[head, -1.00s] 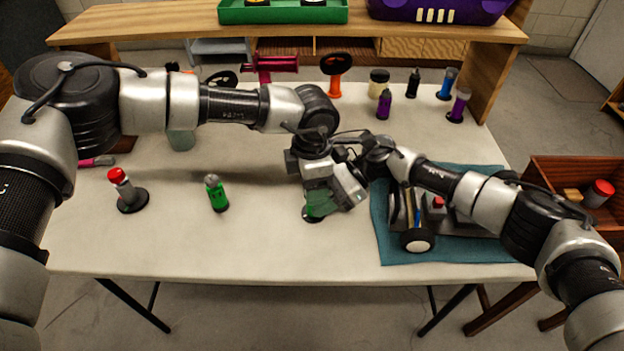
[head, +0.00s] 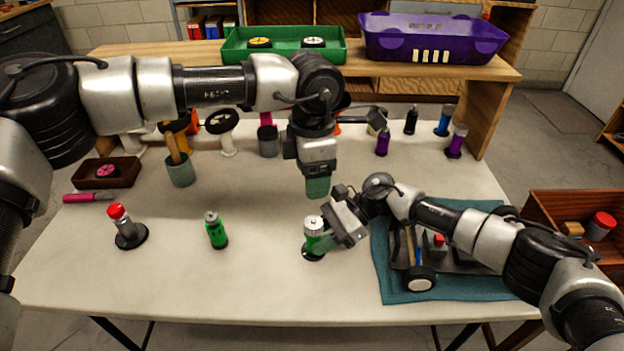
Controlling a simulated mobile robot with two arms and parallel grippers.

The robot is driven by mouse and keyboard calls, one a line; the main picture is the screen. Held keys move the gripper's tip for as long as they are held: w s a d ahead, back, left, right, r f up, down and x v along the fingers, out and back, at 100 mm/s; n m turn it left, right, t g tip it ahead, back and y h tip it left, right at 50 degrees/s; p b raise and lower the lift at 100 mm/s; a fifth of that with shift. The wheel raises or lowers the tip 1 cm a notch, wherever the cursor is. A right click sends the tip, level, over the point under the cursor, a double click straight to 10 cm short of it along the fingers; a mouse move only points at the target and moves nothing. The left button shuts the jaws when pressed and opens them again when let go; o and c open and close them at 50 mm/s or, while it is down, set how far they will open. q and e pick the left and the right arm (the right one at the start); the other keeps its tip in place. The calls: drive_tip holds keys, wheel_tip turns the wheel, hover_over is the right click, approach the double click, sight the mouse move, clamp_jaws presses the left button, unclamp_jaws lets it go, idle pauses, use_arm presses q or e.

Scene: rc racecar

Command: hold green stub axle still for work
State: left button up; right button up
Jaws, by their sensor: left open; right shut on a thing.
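The green stub axle (head: 313,229) stands upright on a black round base, right of centre on the table, with a silver top. My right gripper (head: 326,232) comes from the right and is shut on its side; the fingers partly hide it. My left gripper (head: 318,190) is open and empty, pointing down above and behind the axle, apart from it. Its greenish fingertips overlap in this view, so the gap between them is hidden.
A green bottle-like piece (head: 216,231) and a red-topped piece on a black base (head: 124,228) stand to the left. A teal mat (head: 400,291) with a car chassis (head: 420,278) lies at right, under my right arm. Several bottles and parts line the table's back. The front left table is clear.

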drive_tip(key=o, duration=1)
drive_tip(key=shift+c, duration=0.2)
drive_tip(key=shift+d, duration=0.1)
drive_tip(key=v, duration=1.2)
